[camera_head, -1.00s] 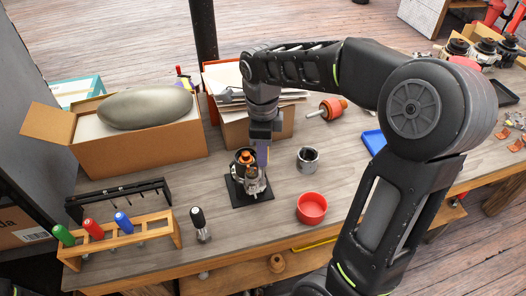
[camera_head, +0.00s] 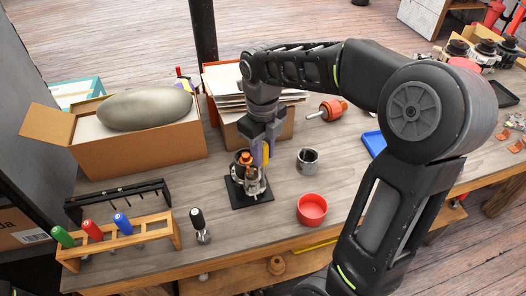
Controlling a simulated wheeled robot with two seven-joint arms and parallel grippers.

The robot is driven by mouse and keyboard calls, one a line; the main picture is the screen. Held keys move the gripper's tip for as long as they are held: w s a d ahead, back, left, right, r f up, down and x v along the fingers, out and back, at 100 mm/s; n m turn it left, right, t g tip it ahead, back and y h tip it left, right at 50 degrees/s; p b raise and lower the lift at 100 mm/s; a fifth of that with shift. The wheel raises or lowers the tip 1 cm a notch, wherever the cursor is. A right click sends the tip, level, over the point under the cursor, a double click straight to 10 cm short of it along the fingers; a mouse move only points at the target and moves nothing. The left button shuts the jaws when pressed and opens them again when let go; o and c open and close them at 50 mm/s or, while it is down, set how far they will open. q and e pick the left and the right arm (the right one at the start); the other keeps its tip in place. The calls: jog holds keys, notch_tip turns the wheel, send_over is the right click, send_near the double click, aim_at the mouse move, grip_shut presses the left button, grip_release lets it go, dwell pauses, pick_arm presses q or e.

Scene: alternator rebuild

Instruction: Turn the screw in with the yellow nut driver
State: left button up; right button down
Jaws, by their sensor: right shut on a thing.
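My right gripper (camera_head: 264,148) points down over the back right of the alternator part and is shut on the yellow nut driver (camera_head: 265,155). Only a strip of the driver's yellow handle shows between the fingers. Its lower end is hidden by the alternator part (camera_head: 250,187), which has copper-orange and metal pieces and stands on a black square plate (camera_head: 238,201). The screw is too small or hidden, so I cannot tell whether the driver touches it. My left gripper is not in view.
A wooden rack (camera_head: 118,243) holds green, red and blue drivers at the front left. A black-handled tool (camera_head: 199,225) stands beside it. A red bowl (camera_head: 311,209) and metal cup (camera_head: 307,161) stand right of the plate. Cardboard boxes (camera_head: 140,152) line the back.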

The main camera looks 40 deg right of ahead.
jog(key=shift+r+p, duration=0.4)
jog(key=shift+r, duration=0.15)
